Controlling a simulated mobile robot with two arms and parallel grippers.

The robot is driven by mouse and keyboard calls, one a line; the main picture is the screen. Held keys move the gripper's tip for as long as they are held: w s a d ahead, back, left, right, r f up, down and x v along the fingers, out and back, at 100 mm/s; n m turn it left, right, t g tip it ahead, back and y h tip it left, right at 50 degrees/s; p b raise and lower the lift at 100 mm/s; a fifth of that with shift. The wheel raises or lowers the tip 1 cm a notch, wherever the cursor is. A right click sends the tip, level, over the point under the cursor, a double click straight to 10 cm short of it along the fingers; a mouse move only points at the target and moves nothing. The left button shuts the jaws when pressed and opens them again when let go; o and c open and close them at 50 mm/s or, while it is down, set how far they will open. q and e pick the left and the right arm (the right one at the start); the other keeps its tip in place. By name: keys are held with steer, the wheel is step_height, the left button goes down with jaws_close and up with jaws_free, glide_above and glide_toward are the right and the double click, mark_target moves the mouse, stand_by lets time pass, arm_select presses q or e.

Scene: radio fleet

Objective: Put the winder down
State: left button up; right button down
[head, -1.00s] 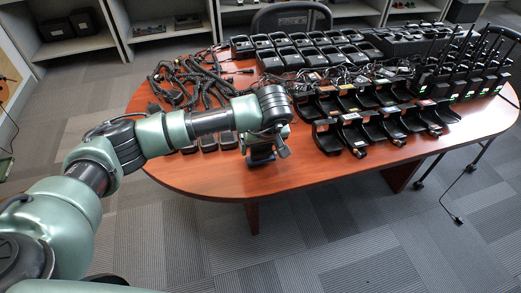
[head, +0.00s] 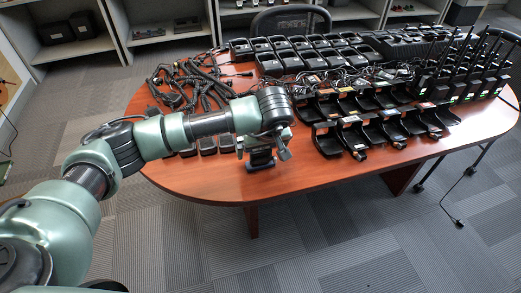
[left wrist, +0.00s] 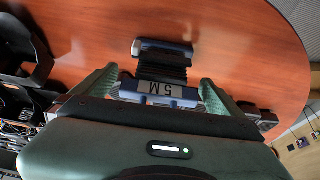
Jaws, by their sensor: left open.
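The winder (left wrist: 160,62) is a dark blue and black piece with a pale label reading "5 M", seen upside down in the left wrist view. It stands at the near edge area of the reddish wooden table (head: 205,180). In the head view its dark lower part (head: 261,161) shows just below my left gripper (head: 262,146), which hides the rest. In the left wrist view the fingers of my left gripper (left wrist: 157,86) are apart, one on each side of the winder. Whether its underside rests fully on the table is hard to see. My right gripper is not in view.
Black charger cradles (head: 352,137) stand in rows to the right, with radios with antennas (head: 470,75) beyond. Coiled cables (head: 195,82) lie at the back left. Small dark devices (head: 207,146) sit left of my gripper. The near left tabletop is clear.

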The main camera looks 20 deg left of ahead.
arm_select(q)
steer(key=v, duration=1)
steer(key=shift+s+r, duration=0.15)
steer(key=shift+r, duration=0.1)
steer(key=shift+d, duration=0.1)
